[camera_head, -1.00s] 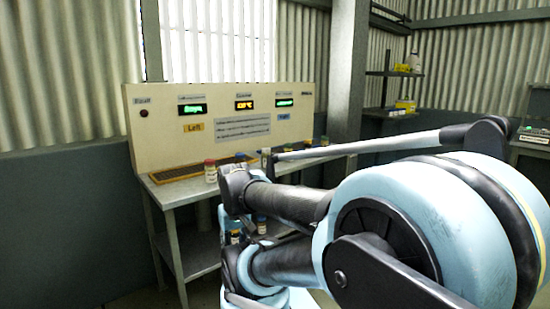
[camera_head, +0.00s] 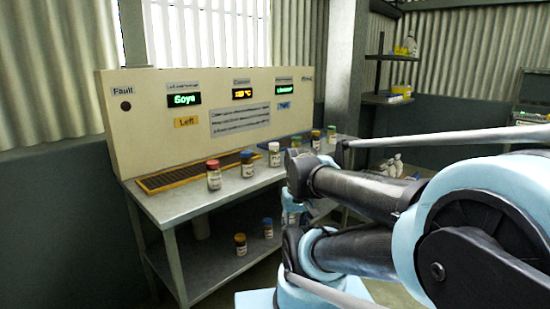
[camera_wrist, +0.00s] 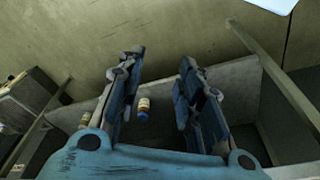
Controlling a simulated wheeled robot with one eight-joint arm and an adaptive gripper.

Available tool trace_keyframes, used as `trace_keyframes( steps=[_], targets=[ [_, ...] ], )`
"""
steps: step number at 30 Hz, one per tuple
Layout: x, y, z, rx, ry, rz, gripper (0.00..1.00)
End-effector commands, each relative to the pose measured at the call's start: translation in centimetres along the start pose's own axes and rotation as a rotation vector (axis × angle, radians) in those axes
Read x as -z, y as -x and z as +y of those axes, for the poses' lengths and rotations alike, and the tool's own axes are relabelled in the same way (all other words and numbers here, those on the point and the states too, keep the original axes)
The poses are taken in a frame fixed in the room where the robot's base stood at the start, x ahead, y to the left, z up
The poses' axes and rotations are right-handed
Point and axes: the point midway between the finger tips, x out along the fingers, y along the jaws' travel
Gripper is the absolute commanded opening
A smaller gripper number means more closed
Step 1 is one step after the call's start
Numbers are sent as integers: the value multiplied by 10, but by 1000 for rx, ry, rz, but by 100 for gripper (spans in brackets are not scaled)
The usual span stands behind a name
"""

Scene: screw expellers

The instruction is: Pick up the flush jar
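Several small jars with coloured lids stand on and under the bench; I cannot read which is the flush jar. On the bench top are a red-lidded jar (camera_head: 213,179), a blue-lidded jar (camera_head: 247,168), a white-lidded jar (camera_head: 274,156) and others farther right. On the lower shelf are a yellow-lidded jar (camera_head: 240,246) and a blue-lidded jar (camera_head: 267,229). My gripper (camera_wrist: 162,62) is open and empty in the wrist view. A blue-lidded jar also shows beyond the fingers there (camera_wrist: 143,106), near the left finger. My arm hides part of the bench's right side in the head view.
The bench (camera_head: 190,207) carries a control panel (camera_head: 215,125) with lit displays and a dark grille (camera_head: 185,177). A wall shelf (camera_head: 385,98) holds yellow items at the back right. Floor is open in front of the bench.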

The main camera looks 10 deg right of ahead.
Motion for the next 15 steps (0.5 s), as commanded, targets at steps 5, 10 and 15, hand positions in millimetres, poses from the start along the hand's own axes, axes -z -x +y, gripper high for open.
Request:
trace_keyframes(
  steps=[5, 10, 15],
  targets=[
    [-4, 10, 0, 2, 6, 12, 65],
    [25, 33, 1, 22, 55, 14, 69],
    [77, 71, 0, 56, 147, 25, 69]
  ],
)
